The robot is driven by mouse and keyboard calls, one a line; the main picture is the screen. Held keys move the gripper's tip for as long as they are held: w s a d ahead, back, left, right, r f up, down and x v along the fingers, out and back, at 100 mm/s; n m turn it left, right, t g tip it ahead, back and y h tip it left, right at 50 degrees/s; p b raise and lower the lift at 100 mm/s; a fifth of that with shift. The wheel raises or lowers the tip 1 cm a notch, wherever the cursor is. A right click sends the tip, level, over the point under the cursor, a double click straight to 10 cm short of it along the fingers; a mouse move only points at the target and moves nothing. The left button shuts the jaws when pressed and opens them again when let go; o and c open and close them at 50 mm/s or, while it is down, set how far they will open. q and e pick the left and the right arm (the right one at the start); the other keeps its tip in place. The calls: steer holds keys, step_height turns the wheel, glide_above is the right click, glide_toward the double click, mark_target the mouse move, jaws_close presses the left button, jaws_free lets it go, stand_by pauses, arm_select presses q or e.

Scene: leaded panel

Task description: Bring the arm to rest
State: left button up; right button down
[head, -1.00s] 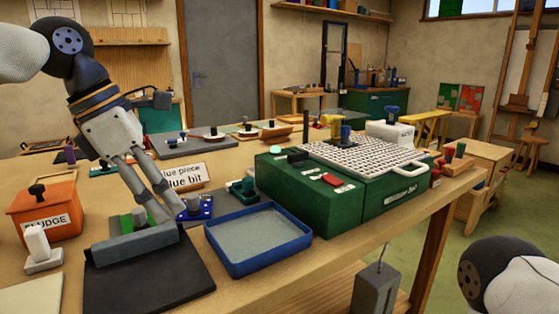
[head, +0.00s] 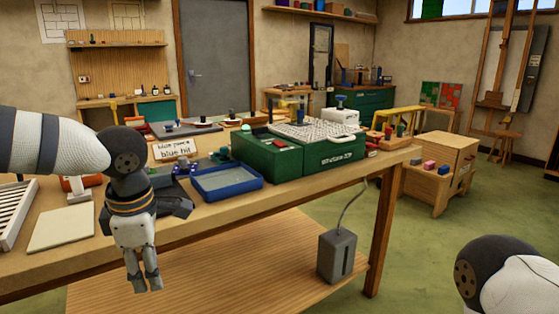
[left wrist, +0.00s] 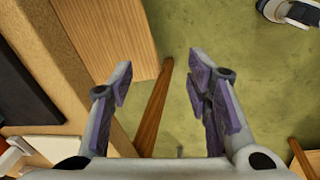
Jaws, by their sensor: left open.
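My left arm comes in from the left in the head view. My left gripper (head: 147,284) hangs pointing down in front of the workbench's (head: 215,212) front edge. In the left wrist view the left gripper (left wrist: 160,95) has its two fingers spread, with nothing between them but green floor and a table leg (left wrist: 153,105) beyond. Of my right arm only a dark joint and white link show at the lower right of the head view; its gripper is not in view.
The bench holds a blue tray (head: 227,181), a green machine (head: 333,153) with a white grid top, a label card (head: 174,149) and a pale board (head: 66,228). A lower shelf (head: 220,270) and a grey box (head: 337,256) are below. Green floor (head: 420,240) at right is open.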

arm_select(q)
steer(key=s+a+f+m+t+y, duration=0.1)
steer(key=s+a+f+m+y, duration=0.15)
steer(key=f, duration=0.45)
steer(key=s+a+f+m+y, duration=0.1)
steer(key=f+m, duration=0.2)
steer(key=f, duration=0.4)
steer(key=s+d+f+m+h, duration=0.1)
steer(key=s+f+m, duration=0.6)
steer(key=s+f, duration=0.35)
steer(key=s+d+f+m+g+h, duration=0.1)
steer(key=s+m, duration=0.3)
steer(key=s, duration=0.8)
steer(key=s+d+f+m+g+h, duration=0.1)
steer(key=s+f+m+g+h, duration=0.1)
steer(key=s, duration=1)
steer(key=f+m+g, duration=0.1)
steer(key=m+g, duration=0.1)
steer(key=shift+s+d+f+m+h, duration=0.25)
steer(key=shift+s+d+m+h, duration=0.1)
steer(key=shift+d, duration=0.05)
